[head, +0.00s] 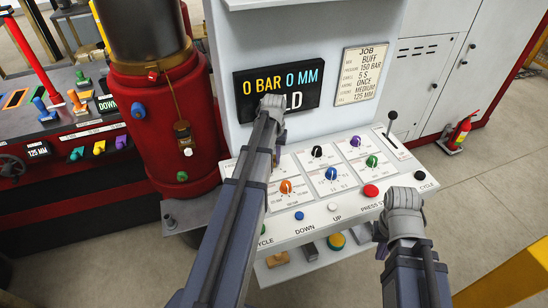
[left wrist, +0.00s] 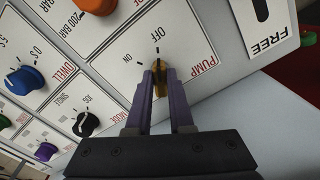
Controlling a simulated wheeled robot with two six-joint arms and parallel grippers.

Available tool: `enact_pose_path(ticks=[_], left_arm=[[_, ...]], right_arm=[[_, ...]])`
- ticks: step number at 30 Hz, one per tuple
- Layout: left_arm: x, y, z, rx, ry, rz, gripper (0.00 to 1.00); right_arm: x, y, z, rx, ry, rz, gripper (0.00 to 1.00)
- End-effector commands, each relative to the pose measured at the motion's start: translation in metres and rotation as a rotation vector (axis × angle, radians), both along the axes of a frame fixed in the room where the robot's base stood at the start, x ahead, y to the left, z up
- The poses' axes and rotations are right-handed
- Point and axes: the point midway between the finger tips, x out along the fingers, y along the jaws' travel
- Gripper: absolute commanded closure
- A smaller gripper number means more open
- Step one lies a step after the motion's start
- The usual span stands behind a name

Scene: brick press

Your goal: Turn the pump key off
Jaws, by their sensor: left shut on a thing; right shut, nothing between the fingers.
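The brass pump key (left wrist: 159,80) stands in the panel square marked PUMP in the left wrist view, with OFF printed above it and ON to its upper left. Its visible upper end points about toward OFF. My left gripper (left wrist: 159,76) is shut on the key, one purple finger on each side. In the head view my left gripper (head: 278,152) is at the panel's upper left, and my arm hides the key. My right gripper (head: 404,198) is shut and empty, near the panel's right front corner.
The white control panel (head: 309,231) carries several coloured knobs, a red button (head: 371,191) and a black lever (head: 391,118). A display (head: 250,92) reads 0 BAR, 0 MM.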

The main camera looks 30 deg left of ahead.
Motion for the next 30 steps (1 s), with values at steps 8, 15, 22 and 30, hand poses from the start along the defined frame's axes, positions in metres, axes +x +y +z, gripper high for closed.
enact_pose_path(ticks=[8, 15, 22, 30], left_arm=[[0.0, 0.0, 0.0, 0.0, 0.0, -0.002, 0.7], [0.0, 0.0, 0.0, 0.0, 0.0, -0.001, 0.5], [0.0, 0.0, 0.001, 0.0, 0.0, 0.0, 0.5], [0.0, 0.0, 0.018, 0.0, 0.0, 0.0, 0.5]], right_arm=[[0.0, 0.0, 0.0, 0.0, 0.0, 0.0, 1.0], [0.0, 0.0, 0.0, 0.0, 0.0, 0.0, 1.0], [0.0, 0.0, 0.001, 0.0, 0.0, 0.0, 1.0], [0.0, 0.0, 0.018, 0.0, 0.0, 0.001, 1.0]])
